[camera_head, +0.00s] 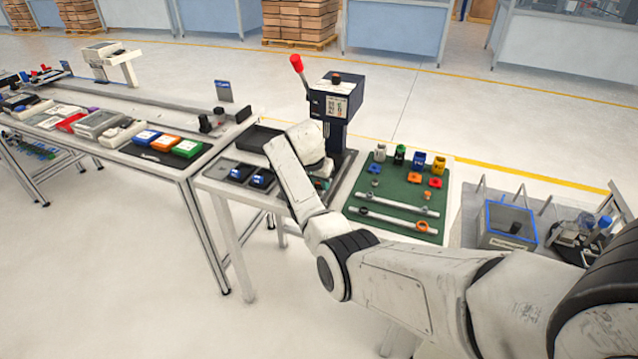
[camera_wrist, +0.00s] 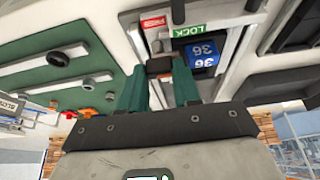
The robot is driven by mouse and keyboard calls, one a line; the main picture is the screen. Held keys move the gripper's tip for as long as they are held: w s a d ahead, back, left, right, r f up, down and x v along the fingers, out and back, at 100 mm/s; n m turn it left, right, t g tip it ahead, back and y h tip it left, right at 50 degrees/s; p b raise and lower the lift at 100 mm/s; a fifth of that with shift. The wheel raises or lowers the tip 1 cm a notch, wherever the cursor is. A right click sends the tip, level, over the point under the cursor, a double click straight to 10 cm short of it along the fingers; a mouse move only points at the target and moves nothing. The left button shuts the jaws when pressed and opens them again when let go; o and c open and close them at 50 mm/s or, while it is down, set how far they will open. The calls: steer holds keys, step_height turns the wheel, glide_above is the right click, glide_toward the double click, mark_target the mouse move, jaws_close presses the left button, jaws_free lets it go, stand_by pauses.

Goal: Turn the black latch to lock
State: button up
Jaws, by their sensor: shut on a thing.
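In the wrist view, the black latch (camera_wrist: 159,66) sits at the edge of a fixture, between the tips of the two green fingers of my gripper (camera_wrist: 160,76). The gripper is shut on it. A green LOCK label (camera_wrist: 188,31) lies just beyond and to the right of the latch. A blue block marked 36 (camera_wrist: 203,52) sits in the fixture right of the latch. In the head view, my arm hides the latch and most of the gripper, in front of the dark blue press (camera_head: 338,105).
The press has a raised red-tipped lever (camera_head: 297,63). A green mat (camera_head: 400,197) with rods and small parts lies right of my arm. Dark trays with blue parts (camera_head: 262,178) lie left of it. A long bench (camera_head: 155,168) with coloured boxes stands further left.

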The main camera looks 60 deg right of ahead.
stand_by(0.3)
steer(key=o, duration=1.1)
steer(key=shift+c, duration=0.2)
